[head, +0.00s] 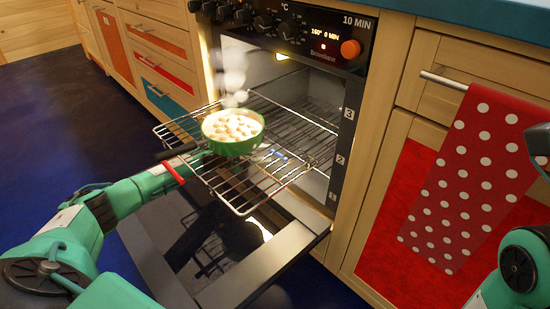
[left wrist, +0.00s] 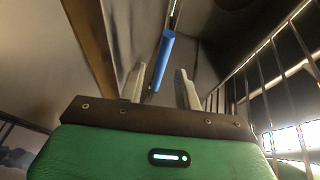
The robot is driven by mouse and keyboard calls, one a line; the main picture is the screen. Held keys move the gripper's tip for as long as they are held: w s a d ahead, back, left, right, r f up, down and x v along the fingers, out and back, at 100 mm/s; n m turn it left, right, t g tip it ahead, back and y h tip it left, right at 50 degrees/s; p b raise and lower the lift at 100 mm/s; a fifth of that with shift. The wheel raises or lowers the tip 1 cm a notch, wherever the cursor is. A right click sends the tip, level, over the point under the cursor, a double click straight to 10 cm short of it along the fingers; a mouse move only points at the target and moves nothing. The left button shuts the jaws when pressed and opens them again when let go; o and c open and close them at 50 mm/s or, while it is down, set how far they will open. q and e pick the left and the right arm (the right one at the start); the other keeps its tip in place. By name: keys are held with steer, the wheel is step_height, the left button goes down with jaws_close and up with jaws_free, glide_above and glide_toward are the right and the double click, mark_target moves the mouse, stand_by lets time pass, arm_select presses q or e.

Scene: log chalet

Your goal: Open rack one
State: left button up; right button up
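The oven is open, and a wire rack (head: 245,200) sticks out of it, carrying a green pot (head: 233,146). The numbers 3, 2 and 1 run down the oven's side frame; I cannot tell for sure which level this rack is on. A small blue bar (head: 278,155) shows through the wires. In the left wrist view the blue bar (left wrist: 163,60) appears between and beyond the fingers. My left gripper (left wrist: 160,88) is open, with gaps on both sides of the bar; in the head view the pot and rack hide most of it. My right gripper's fingers are unclear at the right edge.
The oven door (head: 245,265) is folded down below the rack. Pale steam rises above the pot. A red polka-dot towel (head: 475,170) hangs from a cabinet handle (head: 443,79) on the right. Open blue floor (head: 60,130) lies to the left.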

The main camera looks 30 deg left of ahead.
arm_select(q)
steer(key=shift+b+x, duration=0.7)
steer(key=shift+x, duration=1.3)
jaws_close()
